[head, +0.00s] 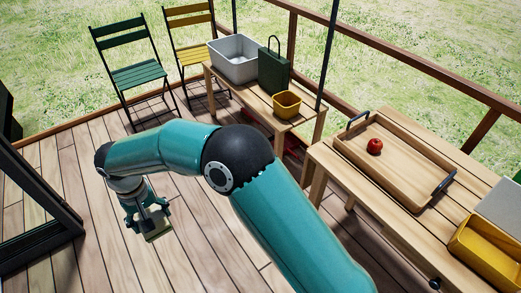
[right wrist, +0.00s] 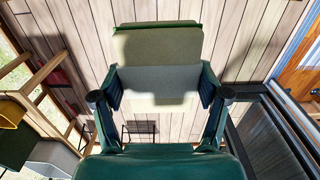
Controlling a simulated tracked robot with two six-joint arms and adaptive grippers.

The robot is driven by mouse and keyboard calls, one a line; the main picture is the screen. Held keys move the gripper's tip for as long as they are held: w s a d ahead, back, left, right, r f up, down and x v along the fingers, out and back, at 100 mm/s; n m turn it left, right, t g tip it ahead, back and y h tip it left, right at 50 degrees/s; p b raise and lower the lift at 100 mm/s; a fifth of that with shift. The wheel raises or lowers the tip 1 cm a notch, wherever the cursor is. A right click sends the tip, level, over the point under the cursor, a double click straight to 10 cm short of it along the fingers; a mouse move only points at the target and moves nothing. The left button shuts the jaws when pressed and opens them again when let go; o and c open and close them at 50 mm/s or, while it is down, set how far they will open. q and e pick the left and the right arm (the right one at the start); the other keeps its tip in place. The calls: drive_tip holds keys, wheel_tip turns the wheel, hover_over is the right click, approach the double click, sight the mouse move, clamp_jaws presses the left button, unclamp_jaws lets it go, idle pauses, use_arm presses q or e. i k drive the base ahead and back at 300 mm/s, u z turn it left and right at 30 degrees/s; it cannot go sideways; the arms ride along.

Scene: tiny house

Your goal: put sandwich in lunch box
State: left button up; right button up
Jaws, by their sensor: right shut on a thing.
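My right gripper (head: 150,222) is shut on the sandwich (right wrist: 157,47), a flat pale slab with a green edge. It holds the sandwich above the wooden deck, well left of the tables. The sandwich shows only as a small tan-green piece in the head view (head: 159,234). In the right wrist view my right gripper (right wrist: 158,92) has one finger on each side of it. An open yellow box (head: 484,256), possibly the lunch box, sits on the right table and is cut by the picture edge. My left gripper is not in view.
A wooden tray (head: 405,168) with a red apple (head: 375,146) lies on the right table (head: 395,235). A grey bin (head: 234,58), dark green bag (head: 273,72) and yellow pot (head: 287,103) stand on the back bench. Two folding chairs (head: 136,75) stand behind. The deck (head: 85,165) has free room.

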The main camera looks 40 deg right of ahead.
sight(484, 255)
drive_tip(key=z, duration=0.2)
drive_tip(key=k, duration=0.7)
drive_tip(key=z, duration=0.9)
